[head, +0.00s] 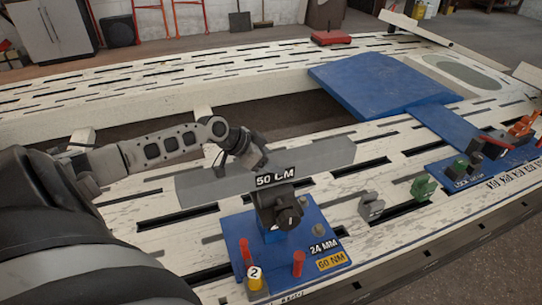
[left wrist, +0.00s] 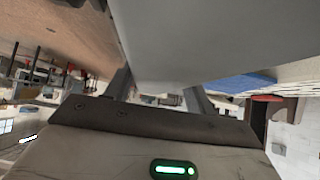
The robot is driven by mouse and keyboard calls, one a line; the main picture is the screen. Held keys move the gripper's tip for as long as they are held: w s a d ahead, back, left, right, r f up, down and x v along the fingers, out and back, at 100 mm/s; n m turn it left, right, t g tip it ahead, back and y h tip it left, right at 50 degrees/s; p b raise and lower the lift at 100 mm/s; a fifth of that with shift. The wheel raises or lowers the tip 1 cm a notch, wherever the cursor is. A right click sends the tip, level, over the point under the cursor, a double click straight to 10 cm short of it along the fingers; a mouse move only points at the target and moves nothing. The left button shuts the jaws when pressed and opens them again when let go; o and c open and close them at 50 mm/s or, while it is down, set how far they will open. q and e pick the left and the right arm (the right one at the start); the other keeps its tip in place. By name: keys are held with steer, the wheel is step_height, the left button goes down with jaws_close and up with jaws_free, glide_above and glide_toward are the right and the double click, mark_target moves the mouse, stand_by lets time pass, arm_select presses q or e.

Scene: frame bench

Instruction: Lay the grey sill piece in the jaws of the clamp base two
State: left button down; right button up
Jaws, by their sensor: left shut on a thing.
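The grey sill piece (head: 325,157) is a long flat bar in the head view, spanning left to right behind the clamp base two. My left gripper (head: 257,163) is shut on it near its middle. In the left wrist view the sill piece (left wrist: 205,38) fills the top centre, between the two fingers. The clamp base two (head: 238,228) is a blue plate with a dark clamp head (head: 279,207), red handles and a yellow part marked 2. A 50 CM label overlaps the sill in the picture. The jaws are mostly hidden, and I cannot tell whether the sill touches them. My right gripper is out of view.
The slotted pale bench (head: 180,238) has a wide opening behind the sill. A small grey block (head: 371,208) and a green block (head: 423,188) stand right of the clamp base. A blue board (head: 375,85) lies behind, and another blue fixture plate (head: 455,180) is at right.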

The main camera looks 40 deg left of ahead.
arm_select(q)
steer(key=shift+w, duration=0.2)
steer(key=shift+c, duration=2.2)
jaws_free()
steer(key=shift+s, duration=0.1)
steer(key=shift+s+d+f, duration=0.1)
steer(key=shift+s+f, duration=0.2)
steer(key=shift+f, duration=0.3)
steer(key=p+v, duration=0.5)
steer(key=v, duration=1.1)
steer(key=shift+w+r, duration=0.2)
steer(key=shift+r, duration=0.15)
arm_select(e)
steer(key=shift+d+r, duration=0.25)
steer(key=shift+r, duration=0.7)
